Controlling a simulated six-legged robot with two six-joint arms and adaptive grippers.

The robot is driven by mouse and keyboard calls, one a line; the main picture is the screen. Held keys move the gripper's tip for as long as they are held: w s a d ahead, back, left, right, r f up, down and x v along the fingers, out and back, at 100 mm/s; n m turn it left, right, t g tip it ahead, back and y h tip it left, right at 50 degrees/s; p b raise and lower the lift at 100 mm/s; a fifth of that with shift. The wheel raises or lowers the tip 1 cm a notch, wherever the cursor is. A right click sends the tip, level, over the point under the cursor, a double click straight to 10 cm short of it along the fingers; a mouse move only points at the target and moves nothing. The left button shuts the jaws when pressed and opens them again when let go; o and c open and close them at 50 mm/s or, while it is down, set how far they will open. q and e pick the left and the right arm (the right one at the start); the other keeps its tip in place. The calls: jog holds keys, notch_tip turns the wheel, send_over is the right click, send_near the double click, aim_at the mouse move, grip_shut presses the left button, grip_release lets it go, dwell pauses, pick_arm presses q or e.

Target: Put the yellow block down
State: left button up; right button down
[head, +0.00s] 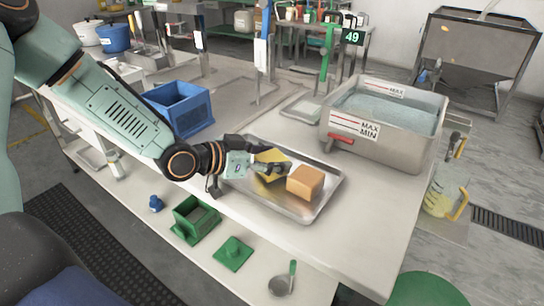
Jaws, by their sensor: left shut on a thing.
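The yellow block (269,157) is over the left part of a metal tray (310,209), partly hidden by my left gripper (270,168). My left arm comes in from the left, and the gripper is shut on the yellow block. Whether the block touches the tray floor I cannot tell. An orange-brown block (305,182) sits in the tray just right of the gripper. My right gripper is not in view.
A large metal basin of water (385,135) with a red-handled valve stands behind the tray at the right. A blue crate (180,108) stands at the back left. Bare table (365,222) lies right of the tray. A green box (195,219) sits on the lower shelf.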

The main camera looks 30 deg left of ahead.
pick_arm(q)
jog(key=shift+w+f, duration=0.1)
jog(key=shift+f, duration=0.1)
jog(key=shift+d+f, duration=0.1)
jog(key=shift+d, duration=0.1)
jog(key=o, duration=1)
jog(key=shift+s, duration=0.2)
jog(key=shift+f, duration=0.1)
